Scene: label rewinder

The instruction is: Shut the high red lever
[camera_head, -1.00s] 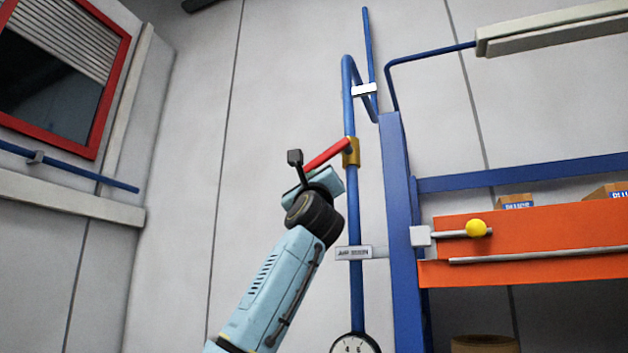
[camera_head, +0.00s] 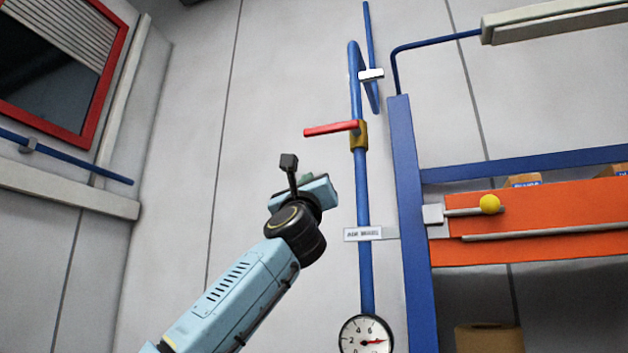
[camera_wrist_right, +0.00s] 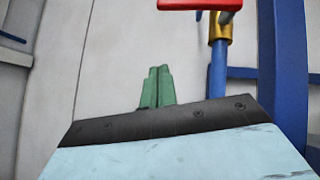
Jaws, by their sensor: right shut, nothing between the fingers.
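The red lever (camera_head: 331,128) sticks out to the left, nearly level, from a brass valve (camera_head: 358,135) high on the blue vertical pipe (camera_head: 363,200). In the right wrist view the red lever (camera_wrist_right: 200,4) shows at the top edge, with the brass valve (camera_wrist_right: 220,27) under its right end. My right gripper (camera_head: 306,178) is below and left of the lever, apart from it. Its green fingers (camera_wrist_right: 157,88) are together and hold nothing in the right wrist view. My left gripper is not in view.
A pressure gauge (camera_head: 366,335) sits low on the pipe, below a small label plate (camera_head: 363,234). A blue upright post (camera_head: 414,220) and an orange shelf beam (camera_head: 560,220) with a yellow knob (camera_head: 489,204) stand to the right. The wall left of the pipe is clear.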

